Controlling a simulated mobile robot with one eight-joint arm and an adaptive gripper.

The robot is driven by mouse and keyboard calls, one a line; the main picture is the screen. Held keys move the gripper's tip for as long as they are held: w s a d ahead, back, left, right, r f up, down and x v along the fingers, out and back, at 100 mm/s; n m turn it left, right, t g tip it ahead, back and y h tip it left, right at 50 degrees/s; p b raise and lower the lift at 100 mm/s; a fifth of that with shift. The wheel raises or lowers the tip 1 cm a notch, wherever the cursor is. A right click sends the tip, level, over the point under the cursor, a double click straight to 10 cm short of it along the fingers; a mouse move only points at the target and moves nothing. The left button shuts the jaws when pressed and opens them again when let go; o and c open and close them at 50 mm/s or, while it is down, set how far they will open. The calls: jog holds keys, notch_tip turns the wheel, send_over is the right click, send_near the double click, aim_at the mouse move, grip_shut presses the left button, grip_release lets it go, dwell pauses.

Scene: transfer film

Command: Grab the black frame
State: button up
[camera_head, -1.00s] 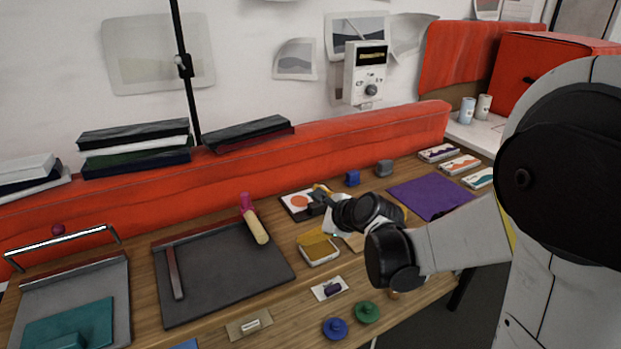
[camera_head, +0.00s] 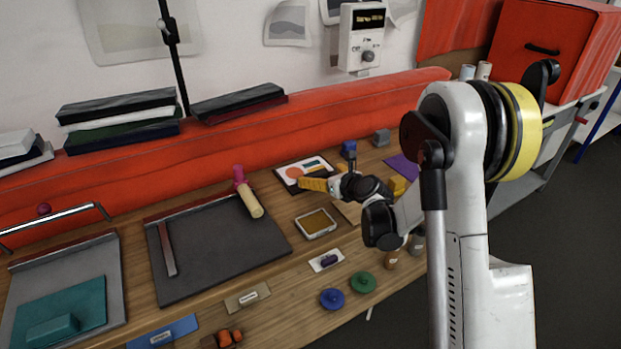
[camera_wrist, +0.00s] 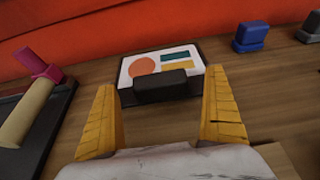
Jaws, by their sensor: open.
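The black frame (camera_head: 296,171) is a black-edged panel on the wooden bench, with an orange circle and coloured bars on white. In the wrist view the black frame (camera_wrist: 158,62) lies straight ahead, with a dark raised block on its near edge. My gripper (camera_wrist: 165,85) is open, its two yellow fingers on either side of that block. No contact between fingers and frame is clear. In the head view my gripper (camera_head: 318,181) is at the frame's near right side and covers part of it.
A pink-and-cream roller (camera_head: 249,195) rests on a dark tray (camera_head: 220,255) to the left. A blue block (camera_head: 348,150) and a grey block (camera_head: 381,138) stand to the right. A red padded wall (camera_head: 220,150) runs behind.

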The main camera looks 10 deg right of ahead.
aim_at(316, 173)
jog(key=b+x, duration=0.1)
jog(key=x, duration=0.3)
jog(key=shift+a, duration=0.1)
jog(key=shift+r, duration=0.1)
jog(key=c, duration=1.3)
jog(key=shift+c, duration=0.2)
